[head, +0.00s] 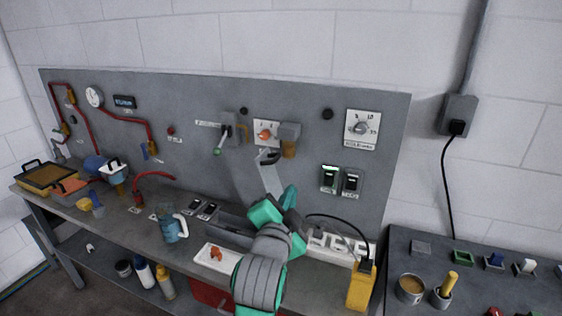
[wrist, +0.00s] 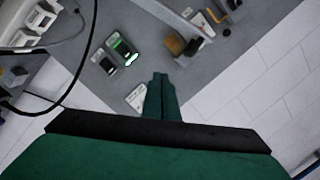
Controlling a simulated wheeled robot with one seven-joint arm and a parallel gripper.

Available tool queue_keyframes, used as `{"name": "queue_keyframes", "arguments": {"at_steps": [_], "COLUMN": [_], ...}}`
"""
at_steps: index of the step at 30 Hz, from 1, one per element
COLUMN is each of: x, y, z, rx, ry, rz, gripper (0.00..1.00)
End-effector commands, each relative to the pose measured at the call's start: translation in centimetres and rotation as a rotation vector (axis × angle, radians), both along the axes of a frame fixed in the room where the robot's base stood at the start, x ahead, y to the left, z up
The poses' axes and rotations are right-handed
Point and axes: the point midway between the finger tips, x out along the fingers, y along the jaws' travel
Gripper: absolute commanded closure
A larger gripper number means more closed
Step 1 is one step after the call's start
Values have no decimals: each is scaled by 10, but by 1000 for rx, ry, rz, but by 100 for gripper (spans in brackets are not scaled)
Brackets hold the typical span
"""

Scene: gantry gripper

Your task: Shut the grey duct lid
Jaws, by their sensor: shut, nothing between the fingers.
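A grey duct (head: 232,228) lies along the bench at the foot of the panel, partly hidden by my arm. A pale grey plate that looks like its lid (head: 268,180) stands up steeply behind my arm, leaning near the panel. The duct looks open on top. In the wrist view a long pale strip (wrist: 168,14) that may be the same lid runs at the top. My green gripper (head: 291,193) is just right of the lid; I cannot tell whether they touch. In the wrist view its fingers (wrist: 161,76) are together and empty.
Black switches (head: 341,180) and a dial (head: 361,128) are on the panel to the right. An orange knob and a small box with an orange-brown part (head: 289,150) sit above the lid. A white tray (head: 205,257), a blue mug (head: 173,228) and a yellow block (head: 360,288) stand nearby.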

Motion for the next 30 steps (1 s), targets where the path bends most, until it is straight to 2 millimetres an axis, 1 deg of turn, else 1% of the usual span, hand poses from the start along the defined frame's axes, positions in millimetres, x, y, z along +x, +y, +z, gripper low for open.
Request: {"name": "queue_keyframes", "arguments": {"at_steps": [1,3,6,9,14,17,20,30], "x": [1,2,1,1,5,15,31,93], "y": [2,3,6,7,6,5,2,-9], "z": [17,33,49,58,62,60,58,52], "rx": [42,93,149,183,200,199,198,198], "ry": [-10,-12,-13,-12,-11,-8,-7,-8], "rz": [-1,-2,-1,-1,-1,-1,-2,-2], "gripper": [100,100,100,100,100,100,100,100]}}
